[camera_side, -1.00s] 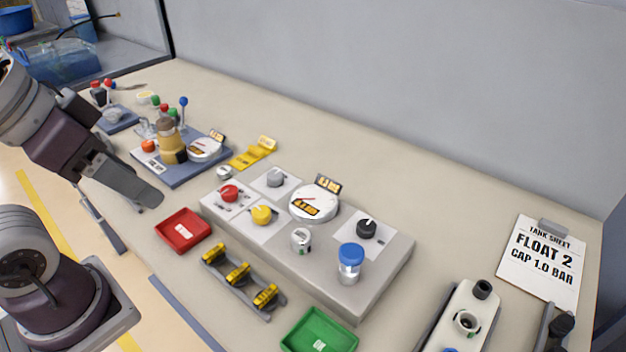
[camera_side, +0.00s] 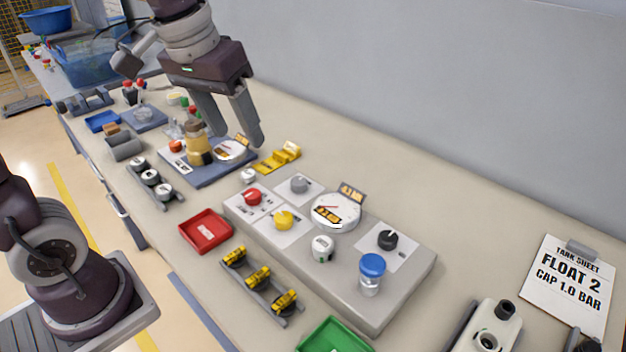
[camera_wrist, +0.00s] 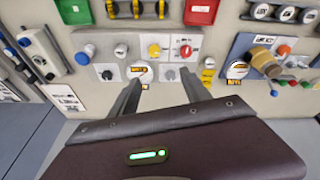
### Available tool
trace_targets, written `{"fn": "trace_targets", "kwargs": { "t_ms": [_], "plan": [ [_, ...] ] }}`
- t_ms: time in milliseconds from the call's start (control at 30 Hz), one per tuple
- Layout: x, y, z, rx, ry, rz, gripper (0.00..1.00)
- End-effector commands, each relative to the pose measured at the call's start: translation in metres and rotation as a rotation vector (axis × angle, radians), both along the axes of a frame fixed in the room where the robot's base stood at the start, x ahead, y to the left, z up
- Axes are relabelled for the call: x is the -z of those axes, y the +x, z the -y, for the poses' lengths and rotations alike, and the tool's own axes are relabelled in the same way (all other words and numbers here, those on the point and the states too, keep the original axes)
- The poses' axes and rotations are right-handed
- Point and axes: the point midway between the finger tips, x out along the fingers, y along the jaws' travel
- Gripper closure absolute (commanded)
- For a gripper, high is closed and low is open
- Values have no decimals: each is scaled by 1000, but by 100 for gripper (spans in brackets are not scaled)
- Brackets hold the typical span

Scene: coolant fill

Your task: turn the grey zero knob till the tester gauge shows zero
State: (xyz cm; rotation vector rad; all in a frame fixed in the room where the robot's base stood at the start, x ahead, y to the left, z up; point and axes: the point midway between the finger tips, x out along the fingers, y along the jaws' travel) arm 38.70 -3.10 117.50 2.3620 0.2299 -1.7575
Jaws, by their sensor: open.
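A grey knob (camera_side: 299,184) with a pointer sits on a white plate on the grey panel (camera_side: 352,285); it also shows in the wrist view (camera_wrist: 170,75). Beside it is a round white gauge (camera_side: 336,212) with a red needle, also in the wrist view (camera_wrist: 140,70); its reading is too small to tell. A second white gauge (camera_side: 229,151) sits on the blue board; I cannot tell which is the tester gauge. My gripper (camera_side: 236,140) is open and empty, above the blue board area in the side view, apart from the knob.
Red (camera_side: 252,197), yellow (camera_side: 283,219) and black (camera_side: 387,240) knobs and a blue-capped jar (camera_side: 371,273) stand on the panel. A yellow stand (camera_side: 277,157) lies between. The bench behind the panel is clear.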

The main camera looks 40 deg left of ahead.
Motion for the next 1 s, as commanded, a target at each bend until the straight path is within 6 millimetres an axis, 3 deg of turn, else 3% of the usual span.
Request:
{"fn": "trace_targets", "kwargs": {
  "t_ms": [33,100,200,300,433,800,1000],
  "plan": [
    [13,33,-6,-51,-13,-57,44],
    [37,77,-17,-131,-31,-121,44],
    [80,125,-30,-229,-48,-200,44],
    [117,153,-40,-297,-58,-253,44],
    [142,167,-46,-338,-61,-285,44],
    [205,168,-46,-341,-61,-287,44],
    [214,168,-46,-339,-61,-286,44]
  ]
}}
